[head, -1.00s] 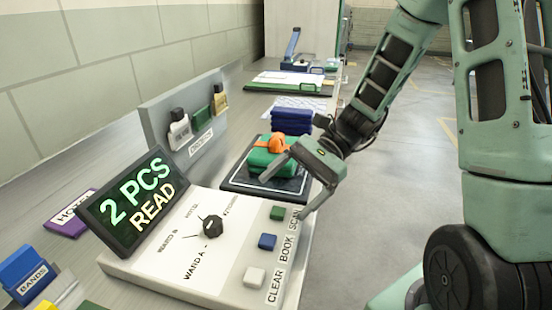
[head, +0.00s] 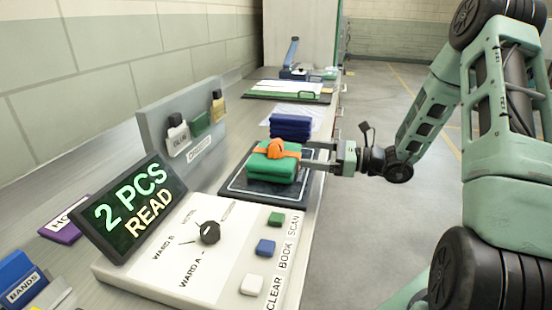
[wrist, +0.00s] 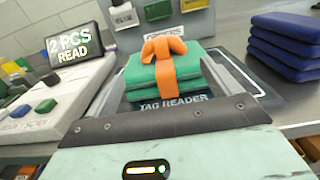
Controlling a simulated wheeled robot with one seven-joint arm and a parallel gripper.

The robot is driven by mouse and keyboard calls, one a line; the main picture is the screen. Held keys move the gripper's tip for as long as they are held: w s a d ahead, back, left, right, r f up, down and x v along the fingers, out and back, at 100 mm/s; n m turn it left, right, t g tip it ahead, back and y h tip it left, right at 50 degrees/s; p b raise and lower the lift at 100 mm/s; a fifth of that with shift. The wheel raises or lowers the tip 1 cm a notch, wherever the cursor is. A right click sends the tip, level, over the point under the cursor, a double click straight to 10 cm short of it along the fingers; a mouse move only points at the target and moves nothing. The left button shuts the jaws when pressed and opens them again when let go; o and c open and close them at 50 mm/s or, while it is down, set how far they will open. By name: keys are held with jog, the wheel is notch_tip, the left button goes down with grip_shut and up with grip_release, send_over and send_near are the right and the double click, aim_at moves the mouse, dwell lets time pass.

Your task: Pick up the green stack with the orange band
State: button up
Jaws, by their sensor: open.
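The green stack (head: 270,168) is two folded green pieces, one on the other, lying on a dark reader pad (head: 236,186). An orange band (head: 276,149) wraps it with a knot on top. In the wrist view the green stack (wrist: 140,75) and orange band (wrist: 164,60) are straight ahead, with "TAG READER" lettering on the pad in front. My gripper (head: 308,156) is open at the stack's right side in the head view, its fingers pointing left toward it. One finger reaches close to the stack; I cannot tell whether it touches.
A blue folded stack (head: 290,127) stands just behind the pad. A console (head: 200,245) with a knob, buttons and a "2 PCS READ" display (head: 132,205) is in front. A grey upright panel (head: 183,125) holds small items. Open floor lies to the right.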

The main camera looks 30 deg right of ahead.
aim_at(281, 148)
jog(key=p+x, duration=0.1)
jog(key=x, duration=0.7)
jog(key=shift+w+a, duration=0.1)
jog(key=shift+w, duration=0.35)
jog(key=shift+c, duration=0.3)
jog(key=c, duration=1.4)
notch_tip(281, 148, up, 10)
jog(key=shift+r, duration=0.1)
